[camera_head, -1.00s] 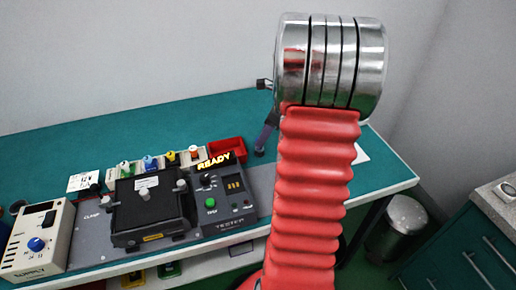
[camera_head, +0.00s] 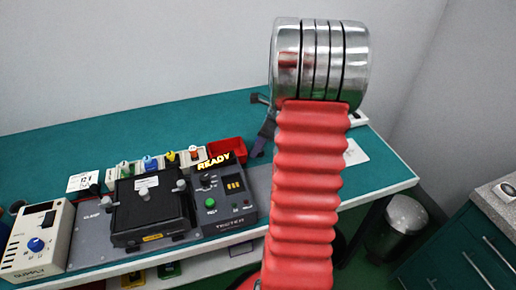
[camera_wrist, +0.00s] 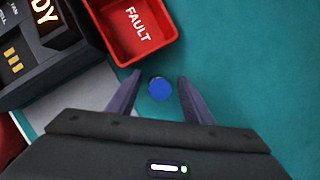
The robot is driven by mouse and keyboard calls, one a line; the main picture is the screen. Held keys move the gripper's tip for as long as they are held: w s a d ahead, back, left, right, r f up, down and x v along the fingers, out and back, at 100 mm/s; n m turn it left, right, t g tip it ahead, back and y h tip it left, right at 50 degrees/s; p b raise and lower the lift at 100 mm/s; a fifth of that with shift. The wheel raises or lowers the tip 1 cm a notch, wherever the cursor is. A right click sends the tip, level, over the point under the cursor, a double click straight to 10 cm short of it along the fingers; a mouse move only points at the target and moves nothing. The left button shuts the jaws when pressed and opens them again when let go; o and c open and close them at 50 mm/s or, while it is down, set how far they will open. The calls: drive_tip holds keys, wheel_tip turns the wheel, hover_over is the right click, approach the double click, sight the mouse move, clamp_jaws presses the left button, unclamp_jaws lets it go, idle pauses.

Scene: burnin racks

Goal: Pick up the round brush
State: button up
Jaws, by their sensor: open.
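A small round blue top (camera_wrist: 160,89) with a thin dark edge shows between my fingers in the wrist view, seen from above. It may be the end of the round brush; its bristles and length cannot be seen. My gripper (camera_wrist: 160,77) is open, with one dark purple finger on each side of the blue top and a gap on both sides. In the head view my gripper (camera_head: 264,135) is mostly hidden behind my arm, with a dark finger showing at its left edge. I cannot make out the brush there.
A red bin (camera_wrist: 137,27) marked FAULT lies just beyond the left finger. The tester (camera_head: 222,200) with a lit READY sign stands left of my arm. A supply box (camera_head: 36,240) is far left. The green bench (camera_wrist: 255,80) is clear to the right.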

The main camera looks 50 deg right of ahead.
drive_tip(key=shift+c, duration=0.3)
drive_tip(key=c, duration=1.1)
drive_tip(key=shift+o, duration=0.2)
drive_tip(key=shift+r, duration=0.1)
wheel_tip(320, 180, up, 10)
drive_tip(key=shift+f, duration=0.1)
